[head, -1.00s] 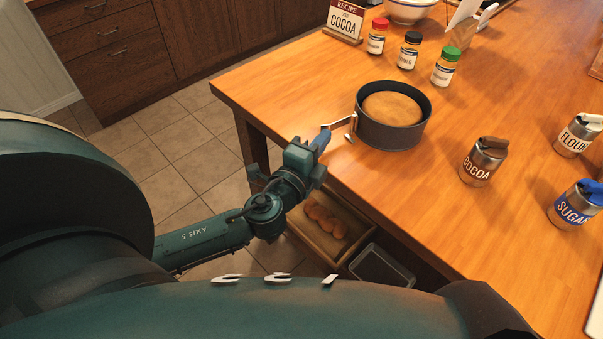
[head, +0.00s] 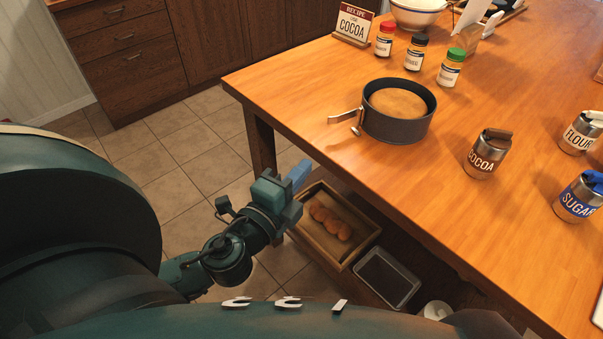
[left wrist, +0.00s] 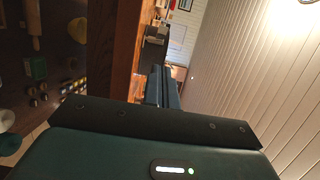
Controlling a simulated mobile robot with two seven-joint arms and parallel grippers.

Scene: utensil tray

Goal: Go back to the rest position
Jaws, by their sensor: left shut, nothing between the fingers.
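My left gripper (head: 300,174) is shut and empty. In the head view it hangs in the air in front of the table's left corner, apart from the table. A round dark cake pan (head: 398,127) with a golden cake (head: 397,103) in it stands on the table near the left edge. Its metal clasp (head: 346,118) points left toward the table edge, clear of the gripper. My right gripper is in neither view.
The wooden table (head: 420,190) carries a cocoa tin (head: 487,153), sugar tin (head: 578,196), flour tin (head: 582,132) and spice jars. Below it are a wooden crate of bread (head: 352,258) and a grey tray (head: 388,278). Tiled floor (head: 180,165) left of the table is clear.

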